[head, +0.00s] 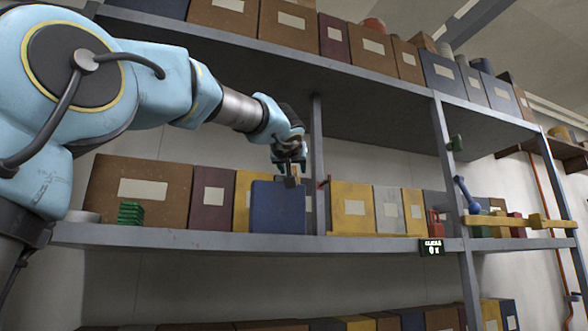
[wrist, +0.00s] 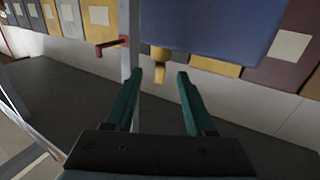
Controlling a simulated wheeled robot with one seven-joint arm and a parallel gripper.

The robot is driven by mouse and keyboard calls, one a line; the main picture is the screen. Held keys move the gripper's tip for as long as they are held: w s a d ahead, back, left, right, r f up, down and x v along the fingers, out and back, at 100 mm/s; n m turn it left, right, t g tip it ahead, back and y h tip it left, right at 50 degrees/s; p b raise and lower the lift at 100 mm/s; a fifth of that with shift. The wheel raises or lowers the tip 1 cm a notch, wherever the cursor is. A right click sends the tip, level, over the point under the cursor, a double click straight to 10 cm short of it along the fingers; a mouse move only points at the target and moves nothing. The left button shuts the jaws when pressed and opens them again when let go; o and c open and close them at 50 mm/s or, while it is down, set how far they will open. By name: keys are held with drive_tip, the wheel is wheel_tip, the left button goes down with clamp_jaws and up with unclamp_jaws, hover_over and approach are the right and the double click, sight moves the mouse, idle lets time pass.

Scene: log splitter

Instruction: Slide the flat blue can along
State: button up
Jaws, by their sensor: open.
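The flat blue can (head: 278,207) stands upright at the front of the middle shelf (head: 200,240), close to the left of an upright post. In the wrist view, the can's blue body (wrist: 215,25) fills the upper right, and its yellow spout (wrist: 160,65) points toward me. My gripper (head: 290,172) is just above the can's top, near the spout. In the wrist view, its two green fingers (wrist: 171,74) are open, with the spout near the left fingertip. I cannot tell whether a finger touches it.
A grey post (head: 318,150) with a red peg (head: 323,183) stands right of the can. Brown, maroon and yellow boxes (head: 137,192) line the shelf behind. A green stack (head: 131,213) sits left. A small display (head: 431,247) hangs on the shelf edge. Another shelf is overhead.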

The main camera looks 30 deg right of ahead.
sight(294, 172)
drive_tip(key=p+x, duration=0.1)
drive_tip(key=x, duration=0.4)
drive_tip(key=shift+p, duration=0.4)
drive_tip(key=shift+c, duration=0.2)
clamp_jaws()
drive_tip(key=shift+f, duration=0.1)
drive_tip(key=shift+w+f, duration=0.1)
drive_tip(key=shift+f, duration=0.05)
idle(0.5)
